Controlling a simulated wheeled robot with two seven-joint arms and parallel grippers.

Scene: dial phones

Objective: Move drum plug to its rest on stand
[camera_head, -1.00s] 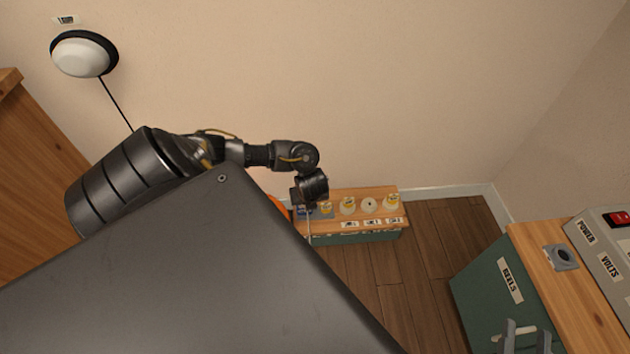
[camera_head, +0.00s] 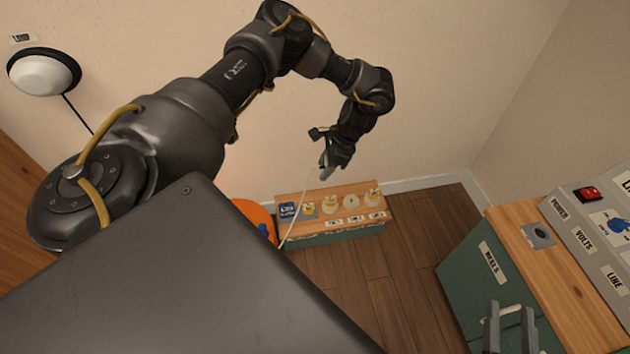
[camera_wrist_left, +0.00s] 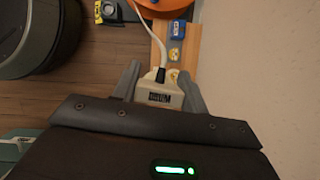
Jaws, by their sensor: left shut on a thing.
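The drum plug (camera_wrist_left: 160,97) is a pale block marked DRUM with a white cord. My left gripper (camera_wrist_left: 160,82) is shut on it. In the head view, my left gripper (camera_head: 327,163) holds the plug high above the low wooden-topped stand (camera_head: 333,207), apart from it. The stand carries a blue block (camera_head: 287,210) at its left end and several pale round pieces with yellow tags. The blue block also shows in the left wrist view (camera_wrist_left: 177,30). My right gripper (camera_head: 510,325) is at the bottom right, fingers apart, near a pale handle.
An orange drum (camera_head: 255,215) stands just left of the stand; the white cord (camera_head: 296,225) hangs down towards it. A green cabinet (camera_head: 470,270) with a wooden top and a grey panel (camera_head: 595,220) stands at the right. Wooden floor (camera_head: 400,250) between is clear.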

